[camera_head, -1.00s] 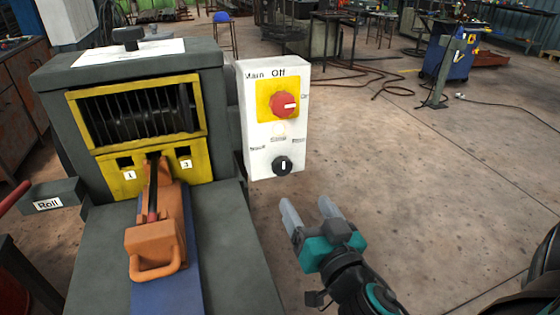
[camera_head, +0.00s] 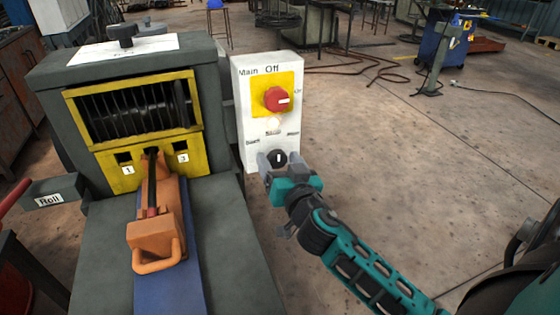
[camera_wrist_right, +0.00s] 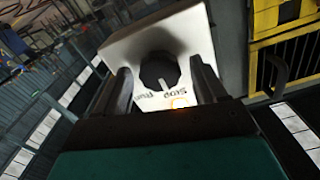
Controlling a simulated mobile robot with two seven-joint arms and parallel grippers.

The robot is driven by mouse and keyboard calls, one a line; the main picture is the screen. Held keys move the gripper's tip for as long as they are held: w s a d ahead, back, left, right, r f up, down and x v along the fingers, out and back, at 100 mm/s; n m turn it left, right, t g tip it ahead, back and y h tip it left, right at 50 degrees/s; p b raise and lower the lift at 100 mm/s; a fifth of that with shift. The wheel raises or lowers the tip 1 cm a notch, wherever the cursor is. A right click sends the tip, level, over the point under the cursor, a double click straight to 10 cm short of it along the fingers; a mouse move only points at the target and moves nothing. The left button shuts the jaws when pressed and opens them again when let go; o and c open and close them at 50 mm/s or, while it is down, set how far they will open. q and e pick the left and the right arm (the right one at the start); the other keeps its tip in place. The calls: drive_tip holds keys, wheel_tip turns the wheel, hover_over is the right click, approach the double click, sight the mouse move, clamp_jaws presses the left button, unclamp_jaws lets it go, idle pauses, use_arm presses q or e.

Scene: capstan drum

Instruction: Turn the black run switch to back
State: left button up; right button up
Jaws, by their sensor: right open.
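The black run switch (camera_head: 278,158) is a round knob with a white mark, low on the white control box (camera_head: 246,118). In the head view its white mark stands about upright. My right gripper (camera_head: 279,160) is open in front of the box, its fingertips on either side of the switch in the picture. In the right wrist view the black knob (camera_wrist_right: 159,70) shows between the two open fingers (camera_wrist_right: 164,88). I cannot tell if the fingers touch it. My left gripper is not in view.
A red main switch (camera_head: 277,99) on a yellow plate sits above the black switch. Left of the box stands the grey machine with a yellow-framed drum window (camera_head: 135,112) and an orange handled block (camera_head: 155,240).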

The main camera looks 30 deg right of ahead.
drive_tip(key=shift+c, duration=0.4)
drive_tip(key=c, duration=1)
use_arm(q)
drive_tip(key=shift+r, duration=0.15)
